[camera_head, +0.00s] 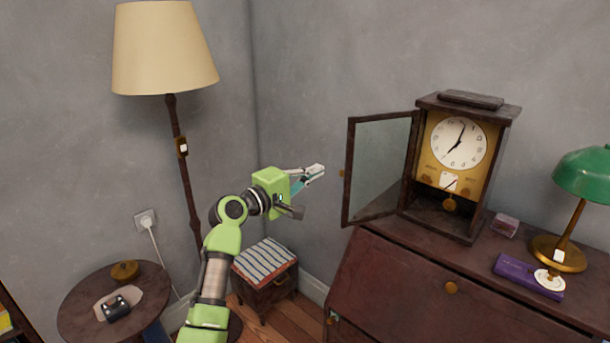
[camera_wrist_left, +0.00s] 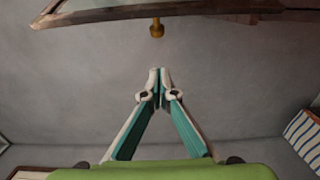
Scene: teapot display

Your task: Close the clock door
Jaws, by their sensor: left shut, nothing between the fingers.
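The clock (camera_head: 458,160) is a dark wooden case with a white dial, standing on the dresser at the right of the head view. Its glass-paned door (camera_head: 381,170) stands wide open, swung out to the left. A small brass knob (camera_head: 341,173) sits on the door's free edge. In the left wrist view the door's dark frame (camera_wrist_left: 150,14) crosses the top, with the knob (camera_wrist_left: 156,28) below it. My left gripper (camera_head: 322,170) is shut and empty, a little left of the knob and apart from it. Its closed fingertips (camera_wrist_left: 160,72) point towards the knob. My right gripper is out of view.
The dark dresser (camera_head: 400,285) carries a green lamp (camera_head: 585,174), a purple box (camera_head: 527,277) and a small pinkish box (camera_head: 504,225) right of the clock. A floor lamp (camera_head: 165,50), a round table (camera_head: 75,302) and a striped-cushioned stool (camera_head: 265,262) stand at the left.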

